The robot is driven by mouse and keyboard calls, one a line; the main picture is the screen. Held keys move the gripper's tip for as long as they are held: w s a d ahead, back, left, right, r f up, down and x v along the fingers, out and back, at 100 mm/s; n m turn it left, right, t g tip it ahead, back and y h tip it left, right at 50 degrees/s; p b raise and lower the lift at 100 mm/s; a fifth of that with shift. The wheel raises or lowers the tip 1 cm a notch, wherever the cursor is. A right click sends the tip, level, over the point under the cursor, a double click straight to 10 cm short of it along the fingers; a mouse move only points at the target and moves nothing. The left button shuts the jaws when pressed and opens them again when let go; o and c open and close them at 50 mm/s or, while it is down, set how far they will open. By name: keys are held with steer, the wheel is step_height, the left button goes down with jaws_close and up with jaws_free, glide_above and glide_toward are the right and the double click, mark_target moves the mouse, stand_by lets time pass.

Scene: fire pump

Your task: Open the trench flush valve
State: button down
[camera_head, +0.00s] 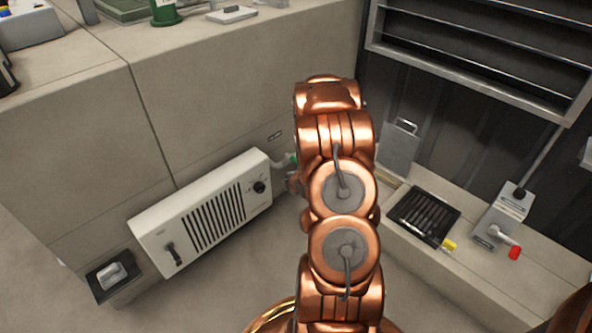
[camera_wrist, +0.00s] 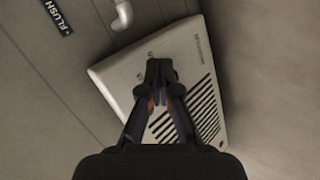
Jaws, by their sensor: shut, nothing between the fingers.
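A blue label reading FLUSH (camera_wrist: 58,17) is on the wall at the top left of the wrist view. A pale bent pipe (camera_wrist: 121,15) beside it is cut off by the top edge. My gripper (camera_wrist: 158,72) is shut and empty, in front of the white louvred box (camera_wrist: 185,55). The arm mostly hides my gripper in the head view.
The white louvred box (camera_head: 215,207) with a black knob projects low from the wall. A switch on a dark plate (camera_head: 112,274) is left of it. On the right ledge are a dark grate (camera_head: 424,214) and a grey box with a red-tipped lever (camera_head: 502,233). Open floor lies below.

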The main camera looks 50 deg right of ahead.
mark_target(294, 159)
steer(key=s+d+f+n+t+h, duration=0.2)
steer(key=s+t, duration=0.3)
steer(key=t, duration=0.3)
steer(key=shift+d+f, duration=0.35)
steer(key=shift+f, duration=0.35)
steer(key=shift+w+b, duration=0.2)
steer(key=shift+b, duration=0.1)
steer(key=w+d+b, duration=0.5)
steer(key=w+d, duration=0.1)
steer(key=w, duration=0.3)
steer(key=shift+w+d, duration=0.15)
steer(key=shift+d, duration=0.15)
steer(key=shift+d+n+y, duration=0.2)
steer(key=shift+n+y, duration=0.2)
